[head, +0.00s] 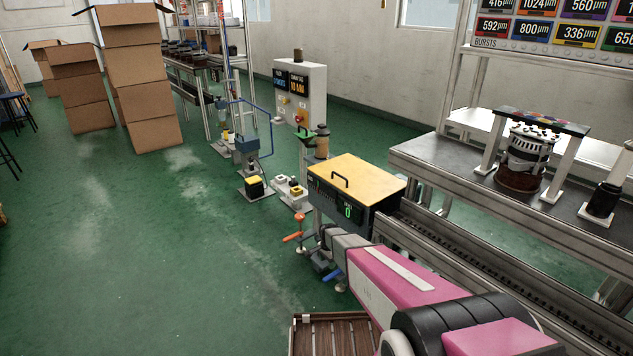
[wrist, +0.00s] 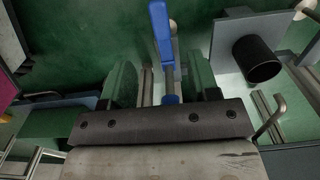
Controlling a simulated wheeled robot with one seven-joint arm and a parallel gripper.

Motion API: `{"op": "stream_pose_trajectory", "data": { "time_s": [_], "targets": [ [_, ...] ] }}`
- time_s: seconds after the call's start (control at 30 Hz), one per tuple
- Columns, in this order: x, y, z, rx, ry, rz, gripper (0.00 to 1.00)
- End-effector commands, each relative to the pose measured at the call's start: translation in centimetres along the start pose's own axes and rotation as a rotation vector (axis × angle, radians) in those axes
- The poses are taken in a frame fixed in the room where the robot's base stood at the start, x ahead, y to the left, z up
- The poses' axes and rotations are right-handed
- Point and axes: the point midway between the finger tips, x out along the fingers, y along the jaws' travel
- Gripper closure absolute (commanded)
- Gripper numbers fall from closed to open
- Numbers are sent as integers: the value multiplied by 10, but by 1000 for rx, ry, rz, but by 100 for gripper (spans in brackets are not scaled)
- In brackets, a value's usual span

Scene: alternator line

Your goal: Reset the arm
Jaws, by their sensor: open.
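My arm, pink and white, reaches from the lower right of the head view toward the left end of the conveyor. My gripper (wrist: 161,80) shows in the wrist view as a dark bar with two green fingers spread apart. It is open. A blue lever (wrist: 161,32) runs between the fingers in the picture, and I cannot tell whether they touch it. In the head view the gripper end is small and hard to make out beside the yellow-topped box (head: 357,178).
An orange-handled lever (head: 292,237) stands just left of the arm's end. The conveyor (head: 480,255) runs along the right. An alternator (head: 527,152) stands on the bench (head: 430,158). A slatted wooden surface (head: 336,338) lies below the arm. Open green floor spreads left, with cardboard boxes (head: 145,82) behind.

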Motion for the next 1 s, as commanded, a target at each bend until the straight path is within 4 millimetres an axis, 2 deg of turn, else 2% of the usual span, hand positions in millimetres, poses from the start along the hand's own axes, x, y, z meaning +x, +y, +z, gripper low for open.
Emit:
{"op": "stream_pose_trajectory", "data": {
  "time_s": [0.07,0.17,0.4,0.5,0.6,0.7,0.8,1.0],
  "targets": [
    [-16,12,2,-28,0,-1,45],
    [-52,38,5,-113,2,-2,45],
    [-175,137,22,-464,4,-4,45],
    [-220,180,33,-615,5,-3,45],
    [-256,216,44,-750,6,-3,45],
    [-280,242,53,-853,6,-2,45],
    [-293,257,58,-919,6,-2,45],
    [-299,262,59,-956,5,-1,45]
  ]
}}
